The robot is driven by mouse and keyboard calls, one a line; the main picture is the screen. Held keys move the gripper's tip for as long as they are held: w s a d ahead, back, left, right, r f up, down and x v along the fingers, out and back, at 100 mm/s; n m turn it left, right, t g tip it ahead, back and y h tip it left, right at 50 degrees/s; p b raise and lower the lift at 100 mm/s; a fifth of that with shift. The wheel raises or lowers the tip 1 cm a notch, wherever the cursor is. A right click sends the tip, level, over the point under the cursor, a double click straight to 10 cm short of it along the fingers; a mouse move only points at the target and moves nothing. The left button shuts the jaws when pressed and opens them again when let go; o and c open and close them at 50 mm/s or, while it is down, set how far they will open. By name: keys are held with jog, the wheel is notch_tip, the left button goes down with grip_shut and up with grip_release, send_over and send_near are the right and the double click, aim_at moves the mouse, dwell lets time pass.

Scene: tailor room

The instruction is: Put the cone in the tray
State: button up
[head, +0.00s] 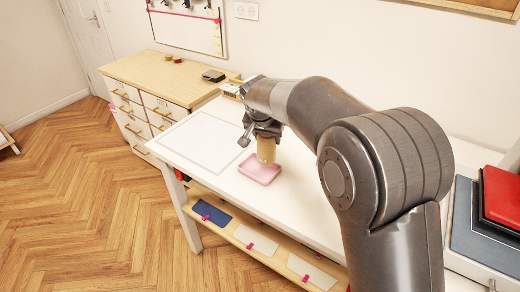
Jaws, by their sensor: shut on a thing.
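The cone (266,150) is a tan, upright piece below my gripper (262,134). My gripper is shut on the cone's upper part, and the arm comes in from the right. The tray (259,172) is a small, shallow pink tray on the white table. The cone's lower end shows in front of or over the tray's back edge. I cannot tell whether it touches the tray's floor. The gripper's fingertips are small and partly hidden in this view.
The white table (295,211) has a pale framed sheet (197,141) to the left. A wooden-topped drawer cabinet (150,75) stands behind. A red case (503,191) is at the far right. A shelf (272,246) with several cloth pieces runs below the table's front edge.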

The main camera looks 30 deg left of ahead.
aim_at(260, 149)
jog(key=shift+s+a+f, duration=0.15)
jog(key=shift+a+f, duration=0.25)
jog(key=shift+a, duration=0.2)
jog(key=shift+s+a+f, duration=0.15)
jog(key=shift+a+f, duration=0.2)
jog(key=shift+a, duration=0.2)
jog(key=shift+f, duration=1.9)
jog(key=shift+f, duration=0.15)
jog(key=o, duration=1.1)
jog(key=shift+c, duration=0.2)
jog(key=v, duration=1.2)
jog(key=shift+d, duration=0.1)
